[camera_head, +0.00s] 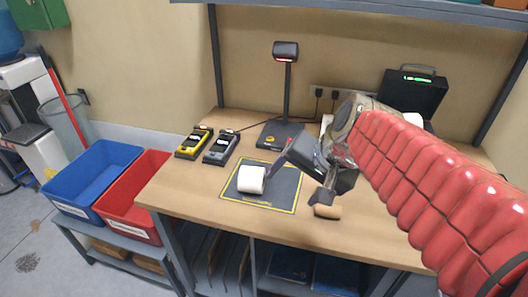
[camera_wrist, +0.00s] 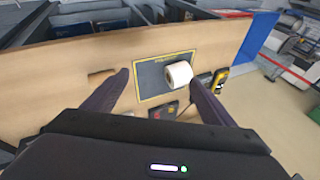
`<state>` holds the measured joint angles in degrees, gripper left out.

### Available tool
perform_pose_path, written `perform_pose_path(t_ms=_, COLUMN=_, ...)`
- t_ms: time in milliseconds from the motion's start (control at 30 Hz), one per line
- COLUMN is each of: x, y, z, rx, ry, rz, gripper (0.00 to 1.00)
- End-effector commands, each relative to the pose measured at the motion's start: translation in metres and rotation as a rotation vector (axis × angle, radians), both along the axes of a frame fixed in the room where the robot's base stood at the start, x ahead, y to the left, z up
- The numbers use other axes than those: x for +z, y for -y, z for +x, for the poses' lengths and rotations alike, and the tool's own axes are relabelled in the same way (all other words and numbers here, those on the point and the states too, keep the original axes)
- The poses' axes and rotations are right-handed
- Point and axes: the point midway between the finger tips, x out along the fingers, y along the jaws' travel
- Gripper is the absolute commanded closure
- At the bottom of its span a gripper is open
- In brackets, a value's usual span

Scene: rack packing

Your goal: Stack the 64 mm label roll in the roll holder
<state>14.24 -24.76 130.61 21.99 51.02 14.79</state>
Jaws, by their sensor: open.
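A white label roll (camera_head: 251,179) lies on its side on the dark mat (camera_head: 284,191) with a yellow border. The wrist view also shows the roll (camera_wrist: 179,74), beyond my fingers and nearer the right one. My gripper (camera_head: 297,180) is open and empty, to the right of the roll in the head view; its fingers (camera_wrist: 158,82) stand wide apart in the wrist view. I see no gripper contact with the roll. I cannot make out the roll holder; my arm covers part of the bench's right side. The roll's size cannot be read.
A yellow handheld device (camera_head: 194,143) and a grey one (camera_head: 221,147) lie left of the mat. A scanner stand (camera_head: 287,85) rises behind it. A tan cylinder (camera_head: 327,211) lies near the front edge. Blue (camera_head: 93,176) and red (camera_head: 130,212) bins stand left of the bench.

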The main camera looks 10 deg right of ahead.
Motion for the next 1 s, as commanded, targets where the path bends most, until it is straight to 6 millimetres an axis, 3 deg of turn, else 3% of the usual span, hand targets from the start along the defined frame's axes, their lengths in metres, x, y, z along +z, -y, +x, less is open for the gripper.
perform_pose_path(t_ms=200, x=-0.007, y=-0.016, z=-0.039, rx=0.205, ry=0.021, rz=-0.174, gripper=0.22)
perform_pose_path(t_ms=500, x=-0.019, y=-0.022, z=-0.083, rx=0.469, ry=0.053, rz=-0.411, gripper=0.22)
perform_pose_path(t_ms=700, x=-0.024, y=-0.02, z=-0.097, rx=0.558, ry=0.064, rz=-0.496, gripper=0.22)
perform_pose_path(t_ms=1000, x=-0.025, y=-0.02, z=-0.098, rx=0.565, ry=0.063, rz=-0.503, gripper=0.22)
